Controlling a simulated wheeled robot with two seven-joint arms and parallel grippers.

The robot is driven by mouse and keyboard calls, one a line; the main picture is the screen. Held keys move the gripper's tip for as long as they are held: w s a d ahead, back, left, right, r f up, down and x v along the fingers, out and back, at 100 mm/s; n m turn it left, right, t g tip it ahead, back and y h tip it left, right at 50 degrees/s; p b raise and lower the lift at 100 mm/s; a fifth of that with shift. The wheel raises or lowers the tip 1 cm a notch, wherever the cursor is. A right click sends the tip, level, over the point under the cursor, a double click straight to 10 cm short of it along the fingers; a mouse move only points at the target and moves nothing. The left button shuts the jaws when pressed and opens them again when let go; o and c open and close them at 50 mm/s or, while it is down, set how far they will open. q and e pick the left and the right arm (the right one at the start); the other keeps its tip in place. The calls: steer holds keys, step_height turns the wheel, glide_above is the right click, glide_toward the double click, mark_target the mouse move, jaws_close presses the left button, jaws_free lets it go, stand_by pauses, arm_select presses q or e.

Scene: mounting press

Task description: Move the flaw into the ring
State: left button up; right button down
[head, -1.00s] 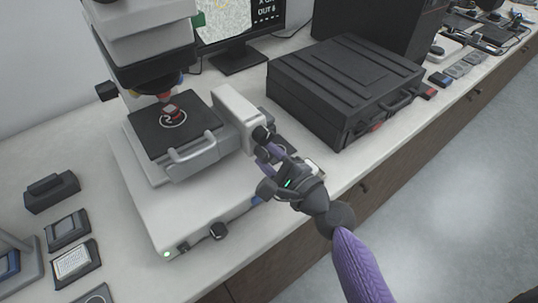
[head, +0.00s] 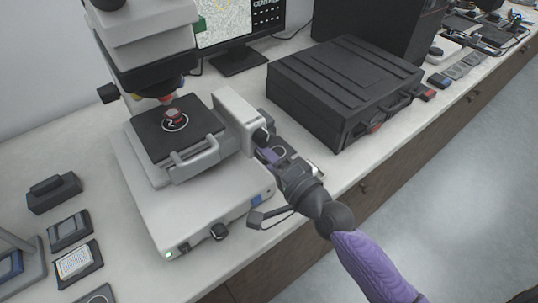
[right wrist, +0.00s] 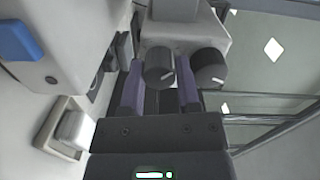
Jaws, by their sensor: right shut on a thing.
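The microscope stage (head: 150,140) is a black plate with a small red and grey sample (head: 174,114) on it. A white ring mark (head: 185,122) surrounds the sample's foot. The monitor (head: 222,25) shows a speckled image and a panel that seems to read "CENTRED"; I cannot make out a flaw there. My right gripper (head: 268,148) is at the stage's right side, shut on a dark stage knob (right wrist: 159,66). In the right wrist view its purple fingers (right wrist: 160,88) flank this knob, and a second knob (right wrist: 208,68) is right of them. My left gripper is not in view.
A black case (head: 345,85) stands right of the microscope base (head: 200,205). Small plates and a black block (head: 54,192) lie at the left.

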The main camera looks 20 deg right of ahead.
steer(key=shift+n+p, duration=0.5)
steer(key=shift+n, duration=1)
steer(key=c, duration=0.6)
jaws_free()
